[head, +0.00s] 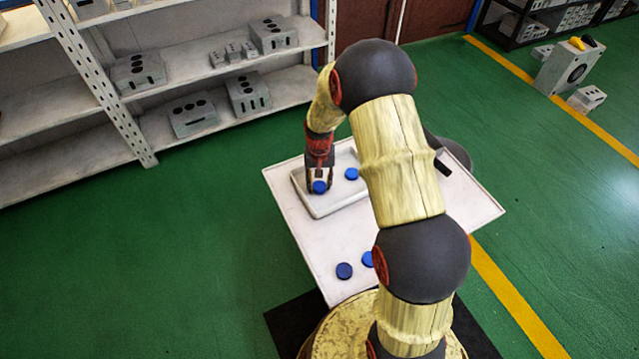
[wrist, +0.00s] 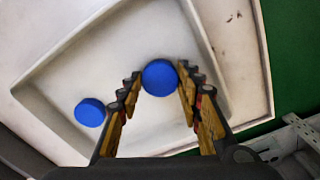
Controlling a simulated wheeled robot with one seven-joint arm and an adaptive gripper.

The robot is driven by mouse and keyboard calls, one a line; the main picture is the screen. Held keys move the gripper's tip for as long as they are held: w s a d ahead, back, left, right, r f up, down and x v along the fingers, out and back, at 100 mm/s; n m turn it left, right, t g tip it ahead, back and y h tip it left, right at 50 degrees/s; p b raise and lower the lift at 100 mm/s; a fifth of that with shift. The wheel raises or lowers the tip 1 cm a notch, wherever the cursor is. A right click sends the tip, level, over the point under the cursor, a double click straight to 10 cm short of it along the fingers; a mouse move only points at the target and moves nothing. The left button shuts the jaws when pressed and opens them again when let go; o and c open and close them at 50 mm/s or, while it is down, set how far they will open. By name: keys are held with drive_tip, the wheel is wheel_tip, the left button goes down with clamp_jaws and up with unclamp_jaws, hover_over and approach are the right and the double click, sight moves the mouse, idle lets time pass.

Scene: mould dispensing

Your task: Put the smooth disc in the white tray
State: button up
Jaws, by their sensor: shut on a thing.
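My gripper (head: 319,183) is over the left part of the white tray (head: 322,209), shut on a blue disc (head: 320,187). In the wrist view the held disc (wrist: 159,77) sits between the fingertips of my gripper (wrist: 158,82), with the tray (wrist: 150,30) beneath it. I cannot tell whether the disc touches the tray floor. A second blue disc (head: 351,174) lies in the tray; it also shows in the wrist view (wrist: 89,112). Two more blue discs, one darker (head: 344,271) and one partly behind my arm (head: 368,259), lie on the table near its front. Surface texture is too small to tell.
The white table (head: 330,240) carries the tray at its far left and has bare room in the middle. A dark object (head: 443,166) lies at its right side. Metal shelves (head: 190,75) with grey mould blocks stand at the back left. My arm covers much of the table's right half.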

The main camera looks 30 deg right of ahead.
drive_tip(key=shift+f, duration=0.15)
drive_tip(key=shift+f, duration=0.1)
drive_tip(key=o, duration=1)
drive_tip(key=shift+o, duration=0.6)
